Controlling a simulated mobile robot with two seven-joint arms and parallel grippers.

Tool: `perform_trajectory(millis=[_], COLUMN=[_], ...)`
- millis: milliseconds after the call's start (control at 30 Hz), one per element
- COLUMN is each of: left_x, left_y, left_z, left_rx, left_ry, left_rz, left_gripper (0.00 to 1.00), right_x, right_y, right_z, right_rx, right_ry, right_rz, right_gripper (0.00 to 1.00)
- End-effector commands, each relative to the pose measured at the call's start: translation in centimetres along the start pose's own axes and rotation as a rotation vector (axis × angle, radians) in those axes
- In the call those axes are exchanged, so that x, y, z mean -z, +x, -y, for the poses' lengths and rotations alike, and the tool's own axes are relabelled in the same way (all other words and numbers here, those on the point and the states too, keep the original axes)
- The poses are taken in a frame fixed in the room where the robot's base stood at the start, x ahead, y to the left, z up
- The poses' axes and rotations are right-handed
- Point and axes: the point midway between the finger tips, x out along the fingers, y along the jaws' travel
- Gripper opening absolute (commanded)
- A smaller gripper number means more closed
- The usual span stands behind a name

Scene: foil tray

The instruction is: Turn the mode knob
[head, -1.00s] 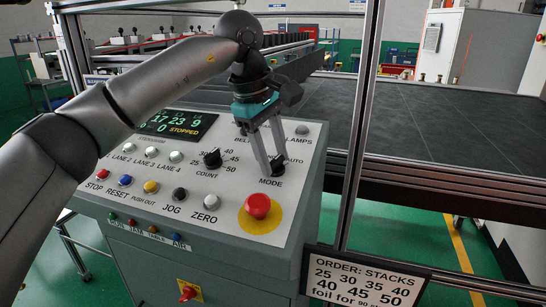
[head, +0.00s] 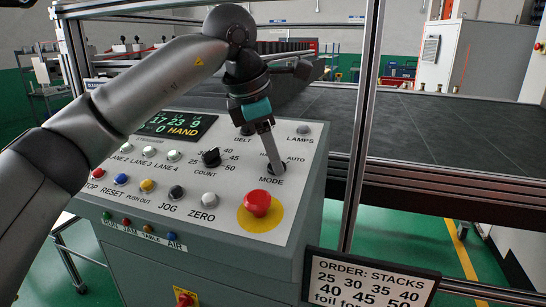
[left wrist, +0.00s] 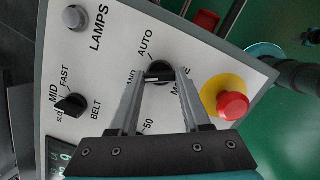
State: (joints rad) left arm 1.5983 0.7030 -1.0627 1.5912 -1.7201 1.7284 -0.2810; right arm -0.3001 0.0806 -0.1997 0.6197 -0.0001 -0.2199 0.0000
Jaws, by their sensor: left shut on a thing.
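The mode knob is a small black knob on the sloping panel, above the word MODE. It shows in the left wrist view (left wrist: 158,72) between the fingertips, with AUTO printed beside it. My left gripper (head: 274,168) comes down on it from above and is shut on it; in the left wrist view the two fingers (left wrist: 158,80) converge on the knob. In the head view the fingers mostly hide the knob. The display (head: 176,126) reads HAND in yellow. My right gripper is in neither view.
Close by are the red stop button on a yellow disc (head: 257,203), the COUNT knob (head: 211,157) and the BELT knob (left wrist: 70,104). Rows of coloured buttons line the panel's left. A frame post (head: 366,110) stands right of the panel. A dark belt (head: 430,130) lies behind.

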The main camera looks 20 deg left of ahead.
Motion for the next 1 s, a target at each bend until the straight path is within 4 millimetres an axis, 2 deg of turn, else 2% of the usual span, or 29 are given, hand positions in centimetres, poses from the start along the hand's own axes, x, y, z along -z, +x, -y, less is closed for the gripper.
perform_trajectory(millis=[300,800,833,1000], left_x=[0.0,0.0,0.0,0.0], left_y=[-0.07,-0.1,-0.1,-0.08], left_z=[0.0,-0.02,-0.03,-0.01], left_rx=[-0.02,-0.023,-0.023,-0.022], left_ry=[-0.103,-0.122,-0.122,-0.12], left_rz=[0.0,0.0,0.0,0.0], left_gripper=[0.0,0.0,0.5,0.69], right_x=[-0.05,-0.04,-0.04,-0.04], right_y=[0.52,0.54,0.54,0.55], right_z=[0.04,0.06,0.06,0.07], right_rx=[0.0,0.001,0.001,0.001], right_ry=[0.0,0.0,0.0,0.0], right_rz=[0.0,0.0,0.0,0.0], right_gripper=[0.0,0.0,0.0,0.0])
